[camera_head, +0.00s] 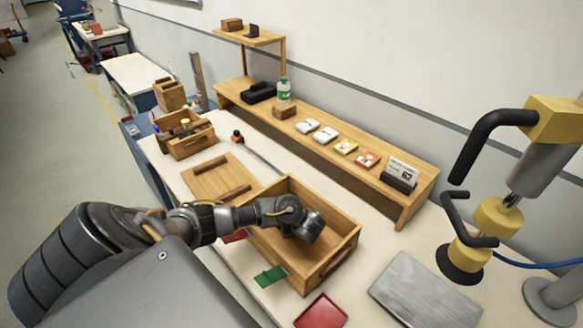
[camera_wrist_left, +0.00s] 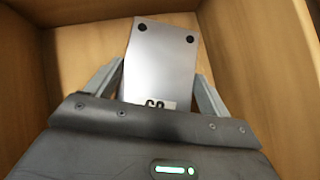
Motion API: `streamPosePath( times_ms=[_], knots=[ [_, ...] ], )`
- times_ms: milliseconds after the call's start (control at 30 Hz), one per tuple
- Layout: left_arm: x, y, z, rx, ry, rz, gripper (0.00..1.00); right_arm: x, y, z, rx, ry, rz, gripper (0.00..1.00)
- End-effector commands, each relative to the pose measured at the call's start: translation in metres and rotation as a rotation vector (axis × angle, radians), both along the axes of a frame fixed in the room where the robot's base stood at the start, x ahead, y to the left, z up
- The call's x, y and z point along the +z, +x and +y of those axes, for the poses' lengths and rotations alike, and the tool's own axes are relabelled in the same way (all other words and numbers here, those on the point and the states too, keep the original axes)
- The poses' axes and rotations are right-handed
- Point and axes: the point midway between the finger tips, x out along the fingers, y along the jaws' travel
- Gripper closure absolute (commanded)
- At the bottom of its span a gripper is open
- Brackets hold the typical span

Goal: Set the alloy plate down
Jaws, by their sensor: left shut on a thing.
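The alloy plate (camera_wrist_left: 160,60) is a grey metal plate with two dark holes at its far end and a partly hidden black-and-white label at its near end. My left gripper (camera_wrist_left: 158,82) is shut on it, with one finger along each side. In the head view my left gripper (camera_head: 312,230) is down inside an open wooden box (camera_head: 335,248) on the table, and the plate is hidden there. Wooden walls surround the plate in the wrist view. I cannot tell whether it touches the box floor. My right gripper is not in view.
A flat wooden lid (camera_head: 220,178) lies behind the box. A red tray (camera_head: 321,312), a green piece (camera_head: 271,275) and a large grey slab (camera_head: 425,290) lie in front. A yellow and black fixture (camera_head: 495,215) stands at the right. A wooden shelf (camera_head: 330,140) runs along the wall.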

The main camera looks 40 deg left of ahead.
Motion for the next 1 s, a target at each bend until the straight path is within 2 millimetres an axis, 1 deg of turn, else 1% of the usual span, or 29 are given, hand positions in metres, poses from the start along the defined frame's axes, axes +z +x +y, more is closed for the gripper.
streamPosePath(
  times_ms=[133, 167, 300, 500, 600, 667, 867, 1000],
  knots=[
    [-0.003, 0.000, 0.000, 0.001, 0.001, -0.001, 0.63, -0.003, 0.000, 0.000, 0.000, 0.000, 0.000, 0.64],
    [-0.004, 0.000, 0.000, 0.000, 0.000, 0.000, 0.17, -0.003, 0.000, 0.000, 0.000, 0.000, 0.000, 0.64],
    [-0.003, 0.000, 0.000, 0.000, 0.000, 0.000, 0.00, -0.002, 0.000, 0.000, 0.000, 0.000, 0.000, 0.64],
    [-0.002, 0.000, 0.000, 0.000, 0.000, 0.000, 0.00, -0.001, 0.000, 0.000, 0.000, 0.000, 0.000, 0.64],
    [0.003, 0.000, -0.001, 0.000, -0.001, 0.000, 0.00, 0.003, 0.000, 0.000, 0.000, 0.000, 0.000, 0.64],
    [0.006, -0.002, -0.006, -0.001, -0.002, 0.000, 0.00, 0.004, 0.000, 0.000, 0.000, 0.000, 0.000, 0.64],
    [0.035, -0.015, -0.031, -0.001, -0.007, -0.001, 0.00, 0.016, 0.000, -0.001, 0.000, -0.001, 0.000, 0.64],
    [0.055, -0.026, -0.049, 0.000, -0.006, -0.001, 0.00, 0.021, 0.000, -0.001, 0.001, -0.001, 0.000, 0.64]
  ],
)
